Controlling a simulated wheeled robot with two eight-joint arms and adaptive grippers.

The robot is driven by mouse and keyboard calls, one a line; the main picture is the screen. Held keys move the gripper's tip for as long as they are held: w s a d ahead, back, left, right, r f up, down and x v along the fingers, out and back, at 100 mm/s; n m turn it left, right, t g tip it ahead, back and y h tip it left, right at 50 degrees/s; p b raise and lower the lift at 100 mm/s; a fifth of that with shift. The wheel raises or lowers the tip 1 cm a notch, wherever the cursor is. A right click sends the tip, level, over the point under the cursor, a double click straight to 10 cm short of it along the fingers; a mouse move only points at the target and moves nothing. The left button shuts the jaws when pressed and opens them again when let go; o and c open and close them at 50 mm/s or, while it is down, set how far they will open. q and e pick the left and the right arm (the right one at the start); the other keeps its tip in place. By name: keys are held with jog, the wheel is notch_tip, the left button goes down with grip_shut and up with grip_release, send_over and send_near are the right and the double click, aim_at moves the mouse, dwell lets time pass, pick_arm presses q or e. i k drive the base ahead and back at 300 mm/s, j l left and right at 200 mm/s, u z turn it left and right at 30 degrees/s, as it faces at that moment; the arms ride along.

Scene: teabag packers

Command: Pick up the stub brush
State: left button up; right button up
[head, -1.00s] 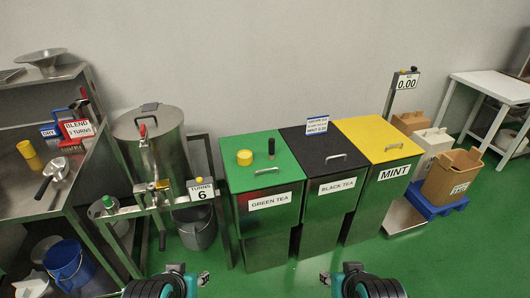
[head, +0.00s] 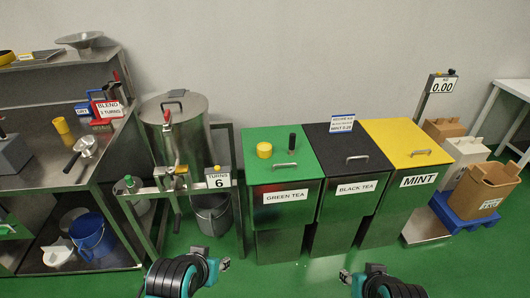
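I cannot tell for certain which thing is the stub brush. A short black upright cylinder (head: 292,142) stands on the green lid of the green tea bin, beside a yellow round piece (head: 264,150). A small red item (head: 101,125) lies below the blend sign on the steel bench at left; it is too small to identify. My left gripper (head: 224,264) is low in the head view, in front of the turns stand and away from both. My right gripper (head: 344,276) is low in front of the bins. Neither touches anything visible; their finger openings are unclear.
The green tea (head: 286,218), black tea (head: 345,210) and mint (head: 400,205) bins stand in a row. A steel drum (head: 175,125) and turns frame stand left of them. The steel bench (head: 40,182) holds a scoop (head: 86,146) and yellow cup (head: 61,125). Green floor lies clear in front.

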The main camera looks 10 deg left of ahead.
aim_at(293, 136)
jog(key=i+l, duration=0.8)
jog(key=i, duration=0.2)
